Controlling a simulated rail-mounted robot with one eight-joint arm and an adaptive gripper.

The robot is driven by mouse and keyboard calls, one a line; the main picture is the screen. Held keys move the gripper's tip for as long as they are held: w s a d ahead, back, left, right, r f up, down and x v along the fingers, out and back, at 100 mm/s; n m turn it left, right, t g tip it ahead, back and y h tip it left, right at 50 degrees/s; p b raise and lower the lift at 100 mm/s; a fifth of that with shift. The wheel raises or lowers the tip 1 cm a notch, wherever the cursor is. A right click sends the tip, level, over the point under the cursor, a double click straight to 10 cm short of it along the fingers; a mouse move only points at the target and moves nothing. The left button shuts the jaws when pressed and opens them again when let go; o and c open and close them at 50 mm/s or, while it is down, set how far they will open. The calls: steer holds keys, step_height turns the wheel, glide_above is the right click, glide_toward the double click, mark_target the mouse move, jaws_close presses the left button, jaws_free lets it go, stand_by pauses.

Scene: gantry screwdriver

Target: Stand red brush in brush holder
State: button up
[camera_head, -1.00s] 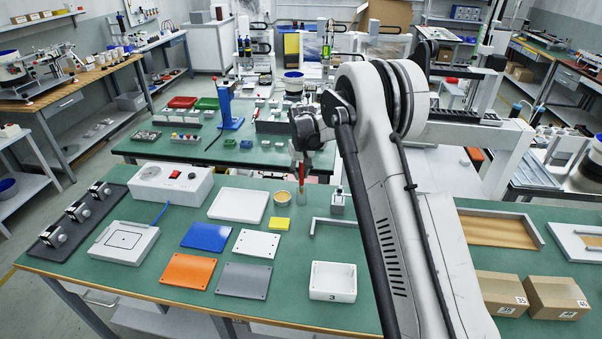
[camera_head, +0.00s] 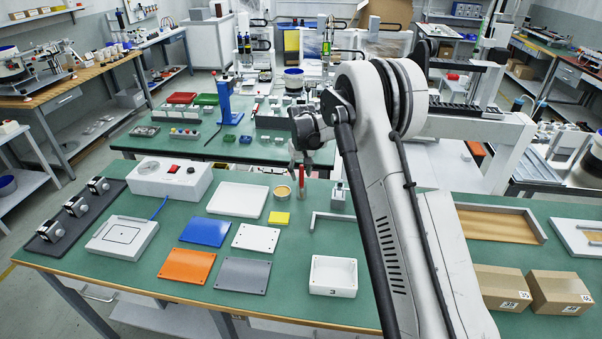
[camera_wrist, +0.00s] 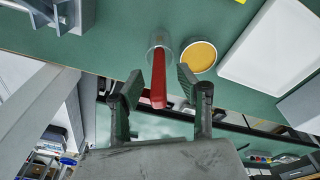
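The red brush (camera_wrist: 158,82) stands in the clear brush holder (camera_wrist: 158,42), with its red end pointing up toward the wrist camera. In the head view the red brush (camera_head: 301,177) looks roughly upright. My gripper (camera_wrist: 160,84) is open, with one finger on each side of the brush's upper end and a gap visible on both sides. In the head view my gripper (camera_head: 299,162) is just above the brush. The brush's lower end is hard to make out through the holder.
A round container with a yellow-orange top (camera_wrist: 199,56) stands close beside the holder. A white tray (camera_wrist: 270,50) lies beyond it. A grey bracket (camera_head: 335,216) and a small metal block (camera_head: 339,196) are to the right in the head view. Coloured plates (camera_head: 206,232) lie nearer the front.

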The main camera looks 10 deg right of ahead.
steer(key=shift+r, duration=0.1)
steer(key=s+r+t, duration=0.1)
steer(key=s+r, duration=0.5)
steer(key=r, duration=0.6)
steer(key=s+r, duration=0.6)
steer(key=r, duration=0.5)
steer(key=s+r+t, duration=0.2)
steer(key=s+r, duration=0.4)
steer(key=s, duration=0.7)
steer(key=s+f+t, duration=0.1)
steer(key=s+f, duration=0.1)
steer(key=s, duration=1)
steer(key=s+f+m+t, duration=0.1)
steer(key=s+f, duration=0.2)
steer(key=s, duration=0.9)
steer(key=shift+s+m+t, duration=0.2)
steer(key=shift+m+t, duration=0.1)
steer(key=shift+t, duration=0.1)
steer(key=shift+c, duration=0.4)
